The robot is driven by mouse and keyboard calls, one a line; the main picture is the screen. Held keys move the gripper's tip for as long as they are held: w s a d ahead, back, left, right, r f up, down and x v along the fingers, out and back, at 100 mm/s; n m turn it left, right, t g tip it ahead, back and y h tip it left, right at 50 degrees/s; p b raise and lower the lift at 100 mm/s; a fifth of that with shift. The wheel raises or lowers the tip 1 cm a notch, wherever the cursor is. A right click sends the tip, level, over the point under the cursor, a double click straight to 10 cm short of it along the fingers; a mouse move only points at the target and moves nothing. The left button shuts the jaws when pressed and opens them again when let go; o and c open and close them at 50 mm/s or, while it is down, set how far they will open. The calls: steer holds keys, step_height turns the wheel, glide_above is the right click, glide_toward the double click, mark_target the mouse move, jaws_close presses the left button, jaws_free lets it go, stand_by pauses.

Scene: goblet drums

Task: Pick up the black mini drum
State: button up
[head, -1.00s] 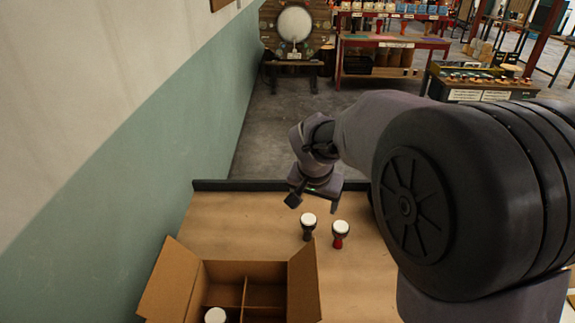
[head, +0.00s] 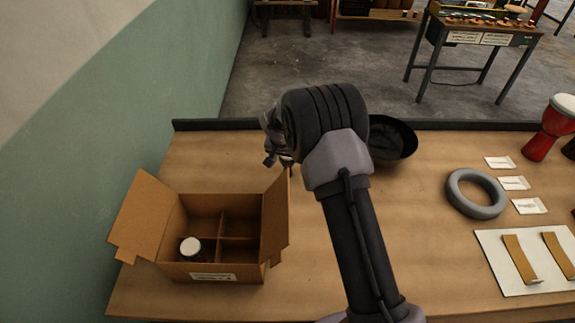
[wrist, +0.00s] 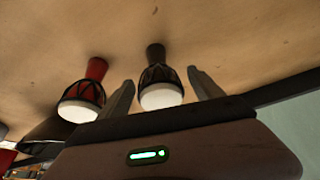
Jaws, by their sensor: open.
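The black mini drum (wrist: 158,75), with a white head, shows in the wrist view between the two fingers of my open gripper (wrist: 160,80). Whether the fingers touch it, I cannot tell. A red mini drum (wrist: 88,88) with a white head stands beside it, just outside the left finger. In the head view my gripper (head: 274,158) is small and partly hidden by my arm, above the far part of the table behind the box. A sliver of a drum shows beside it there, too small to tell which. The other drum is hidden behind my arm.
An open cardboard box (head: 182,270) with dividers stands at the table's left; a white-topped drum (head: 190,247) is in its front left compartment. A black bowl (head: 398,155), grey ring (head: 456,195), white cards and a board (head: 495,275) with brown strips lie to the right.

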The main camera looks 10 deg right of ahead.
steer(key=shift+x, duration=1.15)
steer(key=shift+r, duration=0.1)
steer(key=c, duration=1.4)
